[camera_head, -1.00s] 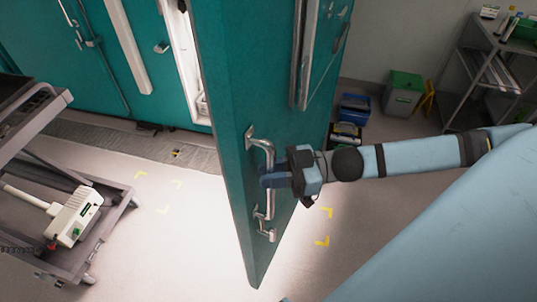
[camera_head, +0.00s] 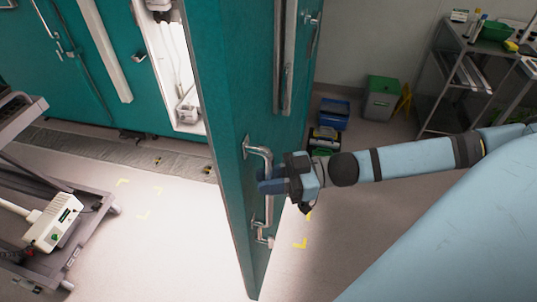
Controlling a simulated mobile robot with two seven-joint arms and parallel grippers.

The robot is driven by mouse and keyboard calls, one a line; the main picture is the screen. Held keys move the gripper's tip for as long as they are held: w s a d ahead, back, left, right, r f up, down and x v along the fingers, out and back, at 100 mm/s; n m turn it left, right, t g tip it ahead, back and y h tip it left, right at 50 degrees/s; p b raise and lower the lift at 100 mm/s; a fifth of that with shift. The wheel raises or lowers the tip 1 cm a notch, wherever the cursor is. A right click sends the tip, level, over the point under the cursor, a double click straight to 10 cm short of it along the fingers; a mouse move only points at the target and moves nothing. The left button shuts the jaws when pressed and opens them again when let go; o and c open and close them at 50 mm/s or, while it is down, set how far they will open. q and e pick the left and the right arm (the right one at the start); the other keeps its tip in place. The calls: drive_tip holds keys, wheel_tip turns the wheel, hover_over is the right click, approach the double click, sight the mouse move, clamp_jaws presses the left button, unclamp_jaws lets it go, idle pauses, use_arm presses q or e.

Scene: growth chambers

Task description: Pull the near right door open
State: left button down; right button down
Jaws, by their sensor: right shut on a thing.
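The near right door (camera_head: 222,105) is a tall teal panel, swung well out from the chamber front, its edge facing me. The lit white chamber interior (camera_head: 180,85) shows to the left of it. A metal bar handle (camera_head: 268,208) stands upright on the door's right-hand face. My right gripper (camera_head: 270,181) reaches in from the right and is shut on the handle at about its middle. Its fingers partly hide the handle. My left gripper is not in view.
A grey cart (camera_head: 85,235) with a white device (camera_head: 54,222) stands at the left. A green bin (camera_head: 381,98) and a blue crate (camera_head: 334,113) stand by the back wall, near a metal shelf rack (camera_head: 440,75).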

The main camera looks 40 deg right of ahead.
drive_tip(key=shift+d, duration=0.1)
idle(0.3)
drive_tip(key=c, duration=1)
unclamp_jaws()
drive_tip(key=p+v, duration=0.2)
drive_tip(key=v, duration=1.1)
drive_tip(key=shift+s+d, duration=0.25)
drive_tip(key=shift+d, duration=0.1)
